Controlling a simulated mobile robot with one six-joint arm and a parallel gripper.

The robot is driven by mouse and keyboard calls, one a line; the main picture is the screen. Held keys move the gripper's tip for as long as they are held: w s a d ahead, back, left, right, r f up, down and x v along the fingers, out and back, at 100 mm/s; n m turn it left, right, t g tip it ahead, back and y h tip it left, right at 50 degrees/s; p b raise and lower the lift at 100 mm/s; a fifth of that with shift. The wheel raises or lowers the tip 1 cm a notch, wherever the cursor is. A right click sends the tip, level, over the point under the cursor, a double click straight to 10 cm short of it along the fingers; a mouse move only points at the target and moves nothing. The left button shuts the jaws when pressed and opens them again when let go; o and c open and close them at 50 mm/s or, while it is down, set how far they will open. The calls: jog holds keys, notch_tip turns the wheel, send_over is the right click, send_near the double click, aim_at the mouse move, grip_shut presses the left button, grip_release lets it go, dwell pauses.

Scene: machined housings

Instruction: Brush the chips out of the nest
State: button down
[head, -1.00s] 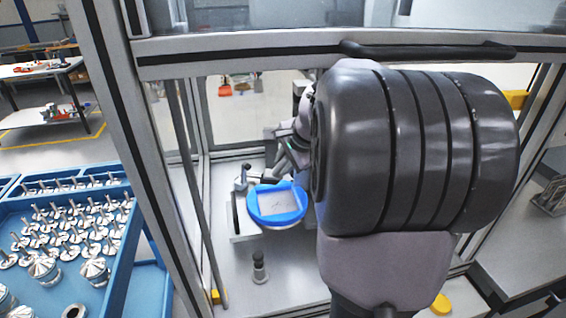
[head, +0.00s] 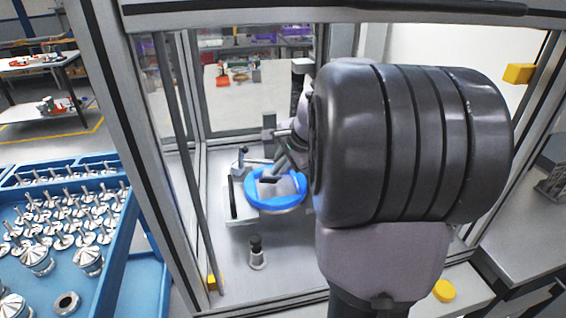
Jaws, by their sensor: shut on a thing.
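The nest (head: 252,199) is a blue ring with a pale grey floor, on a metal fixture inside the enclosure in the head view. My gripper (head: 283,165) is at the ring's far side, partly hidden by my own arm. It is shut on a small dark thing, seemingly the brush (head: 269,180), which shows over the nest floor inside the ring. I cannot tell whether it touches the floor. Chips are too small to make out.
A small dark-topped post (head: 257,254) stands on the enclosure floor in front of the nest. A small lever clamp (head: 240,160) is behind it at left. Metal frame posts (head: 190,150) border the opening. A blue tray (head: 121,236) of machined parts is outside at left.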

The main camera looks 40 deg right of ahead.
jog(key=shift+f+b, duration=0.3)
jog(key=shift+f, duration=0.05)
